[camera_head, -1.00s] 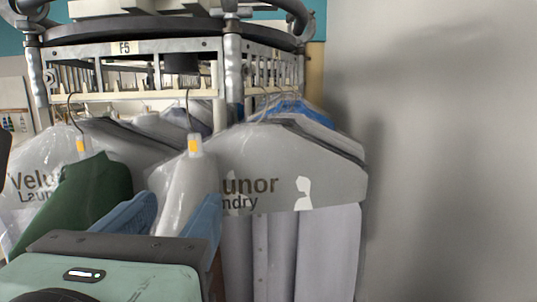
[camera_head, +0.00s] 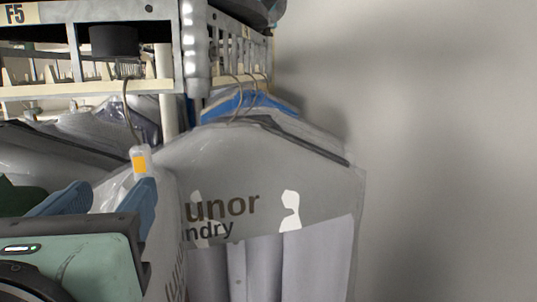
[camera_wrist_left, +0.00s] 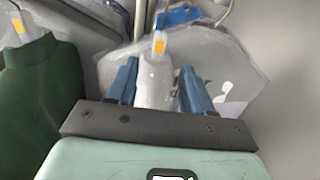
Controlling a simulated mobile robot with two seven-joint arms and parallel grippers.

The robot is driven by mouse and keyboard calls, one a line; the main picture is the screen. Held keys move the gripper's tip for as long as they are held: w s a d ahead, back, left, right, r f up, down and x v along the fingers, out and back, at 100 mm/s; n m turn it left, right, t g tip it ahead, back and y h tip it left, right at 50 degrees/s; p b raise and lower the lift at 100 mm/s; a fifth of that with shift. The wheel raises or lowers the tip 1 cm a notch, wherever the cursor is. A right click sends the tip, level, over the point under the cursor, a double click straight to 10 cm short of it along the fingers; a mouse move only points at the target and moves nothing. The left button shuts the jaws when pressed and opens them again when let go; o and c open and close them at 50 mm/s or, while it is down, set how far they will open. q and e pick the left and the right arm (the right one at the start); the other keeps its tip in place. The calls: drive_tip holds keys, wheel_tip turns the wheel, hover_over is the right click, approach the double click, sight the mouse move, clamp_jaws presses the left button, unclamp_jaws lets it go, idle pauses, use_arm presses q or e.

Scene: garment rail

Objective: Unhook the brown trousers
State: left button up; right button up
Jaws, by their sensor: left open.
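I cannot make out any brown trousers in either view now. A narrow plastic-covered garment (camera_head: 160,225) with a yellow tag (camera_head: 139,162) hangs from a hook (camera_head: 128,110) on the rail (camera_head: 85,88). My left gripper (camera_head: 100,205) is open, its two blue fingers on either side of this garment. In the left wrist view the garment (camera_wrist_left: 156,88) shows between the fingers (camera_wrist_left: 157,75), below its tag (camera_wrist_left: 159,44). Whether the fingers touch it, I cannot tell. My right gripper is not in view.
A large grey laundry bag with lettering (camera_head: 255,175) hangs close on the right, with a blue garment (camera_head: 240,102) behind. A green garment (camera_wrist_left: 40,100) hangs left in the left wrist view. A bare grey wall (camera_head: 450,150) fills the right side.

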sight(133, 136)
use_arm(q)
drive_tip(key=x, duration=0.4)
drive_tip(key=shift+w, duration=0.2)
drive_tip(key=shift+p+x, duration=0.4)
drive_tip(key=shift+x, duration=3)
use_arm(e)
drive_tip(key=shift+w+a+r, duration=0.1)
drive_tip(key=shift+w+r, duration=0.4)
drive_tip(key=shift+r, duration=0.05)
use_arm(q)
drive_tip(key=shift+a, duration=0.1)
drive_tip(key=shift+s, duration=0.1)
clamp_jaws()
drive_tip(key=shift+r, duration=0.1)
drive_tip(key=shift+r+p, duration=1.15)
drive_tip(key=shift+r, duration=0.55)
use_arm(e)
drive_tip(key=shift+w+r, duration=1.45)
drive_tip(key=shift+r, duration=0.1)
use_arm(q)
drive_tip(key=shift+s, duration=0.1)
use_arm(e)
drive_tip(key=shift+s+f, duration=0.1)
